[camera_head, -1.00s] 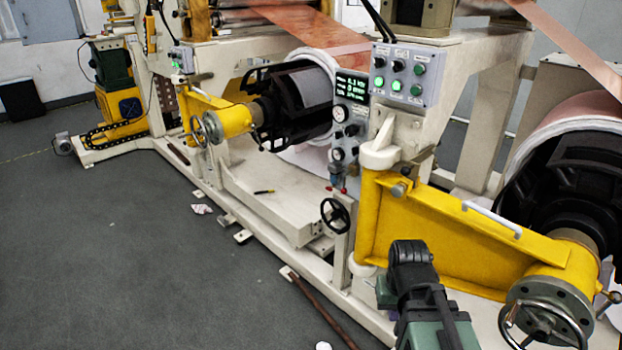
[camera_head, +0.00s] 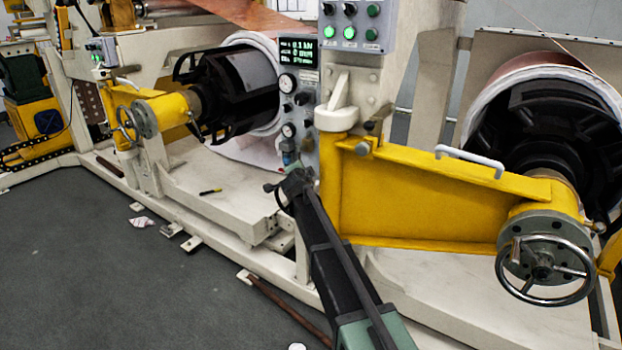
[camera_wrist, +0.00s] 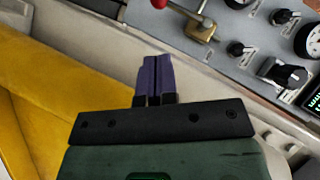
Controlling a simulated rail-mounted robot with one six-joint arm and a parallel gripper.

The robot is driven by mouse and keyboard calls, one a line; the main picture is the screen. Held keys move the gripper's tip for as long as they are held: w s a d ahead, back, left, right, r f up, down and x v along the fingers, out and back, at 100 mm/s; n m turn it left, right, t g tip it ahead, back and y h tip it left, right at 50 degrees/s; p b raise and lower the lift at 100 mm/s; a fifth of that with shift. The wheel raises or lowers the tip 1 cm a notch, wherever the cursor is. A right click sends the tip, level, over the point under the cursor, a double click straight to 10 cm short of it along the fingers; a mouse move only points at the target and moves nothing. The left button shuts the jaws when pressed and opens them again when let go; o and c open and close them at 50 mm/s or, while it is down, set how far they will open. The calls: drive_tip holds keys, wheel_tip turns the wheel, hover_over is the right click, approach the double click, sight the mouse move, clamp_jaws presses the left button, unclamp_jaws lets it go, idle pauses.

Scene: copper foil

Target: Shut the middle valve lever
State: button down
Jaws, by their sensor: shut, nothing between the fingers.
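My gripper (camera_wrist: 154,62) is shut and empty in the wrist view, its two dark purple fingers side by side. Just beyond and right of the fingertips is a brass valve (camera_wrist: 200,27) on the grey panel. A silver lever with a red ball knob (camera_wrist: 160,3) runs from it to the upper left. The fingertips appear apart from the lever. More red shows at the top edge, cut off, so I cannot tell which lever is the middle one. In the head view my gripper (camera_head: 291,180) is at the panel's lower end and hides the valves there.
The grey panel (camera_head: 303,103) carries gauges, knobs and a lit display. A yellow swing arm (camera_head: 420,200) with a handwheel (camera_head: 545,270) stands close to the right of my arm. A white bracket (camera_head: 338,116) juts out above. Open floor (camera_head: 100,260) lies at the left.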

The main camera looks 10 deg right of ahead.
drive_tip(key=shift+w+a, duration=0.15)
drive_tip(key=b+x, duration=0.3)
drive_tip(key=x, duration=0.7)
